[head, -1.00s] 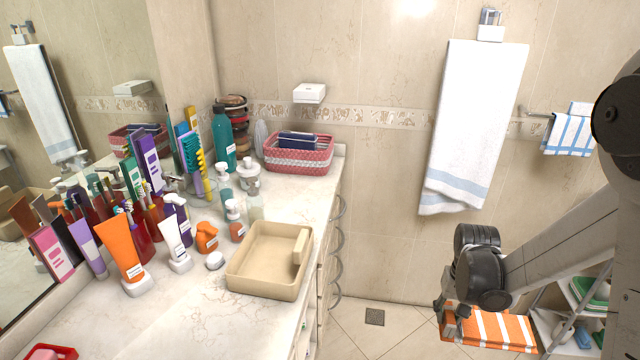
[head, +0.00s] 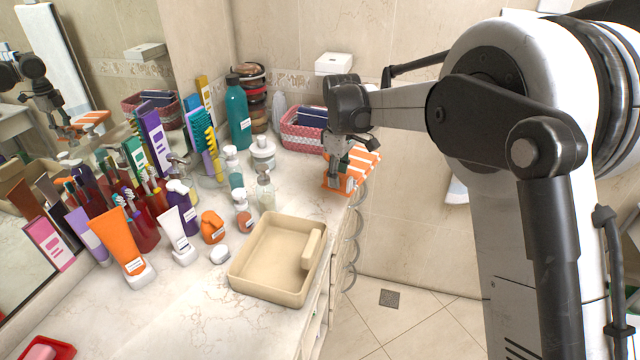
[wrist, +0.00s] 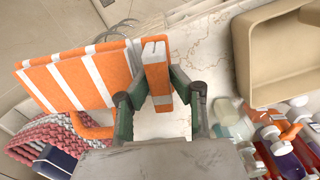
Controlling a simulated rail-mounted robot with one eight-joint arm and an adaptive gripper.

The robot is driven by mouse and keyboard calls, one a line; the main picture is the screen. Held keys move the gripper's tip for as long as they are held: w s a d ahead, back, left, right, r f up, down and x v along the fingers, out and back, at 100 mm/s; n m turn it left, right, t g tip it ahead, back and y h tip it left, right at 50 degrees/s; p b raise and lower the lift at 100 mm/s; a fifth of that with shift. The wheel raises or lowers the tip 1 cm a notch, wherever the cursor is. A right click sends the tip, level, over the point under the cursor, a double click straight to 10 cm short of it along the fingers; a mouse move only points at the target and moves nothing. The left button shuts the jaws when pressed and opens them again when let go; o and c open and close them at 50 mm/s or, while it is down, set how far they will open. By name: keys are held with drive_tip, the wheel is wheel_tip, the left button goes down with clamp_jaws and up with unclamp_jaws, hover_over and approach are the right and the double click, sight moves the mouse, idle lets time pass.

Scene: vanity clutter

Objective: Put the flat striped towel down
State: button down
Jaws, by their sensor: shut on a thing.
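The flat striped towel (head: 362,163), orange with white stripes, is at the counter's right edge, just right of the woven basket. My gripper (head: 338,184) is shut on its near-left end and points down. In the wrist view my gripper (wrist: 157,98) pinches an upright orange end piece, and the striped towel (wrist: 78,82) spreads flat to the left. Part of the towel appears to reach past the counter edge. I cannot tell whether it touches the marble counter (head: 190,310).
The pink and white basket (head: 300,138) with dark blue cloth stands close behind the towel. A beige tray (head: 240,275) lies in front. Bottles and a white-lidded jar (head: 263,153) crowd the left. Some bare marble lies between the tray and the towel.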

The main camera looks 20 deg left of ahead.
drive_tip(key=s+a+r+n, duration=0.2)
drive_tip(key=a+r+n, duration=0.15)
drive_tip(key=a, duration=0.35)
drive_tip(key=shift+m, duration=0.35)
drive_tip(key=f, duration=0.3)
drive_tip(key=f+p, duration=0.1)
drive_tip(key=f, duration=0.5)
drive_tip(key=shift+w+a+f, duration=0.1)
drive_tip(key=shift+a+f, duration=0.15)
drive_tip(key=c, duration=1.6)
unclamp_jaws()
drive_tip(key=shift+o, duration=0.3)
wheel_tip(320, 180, up, 12)
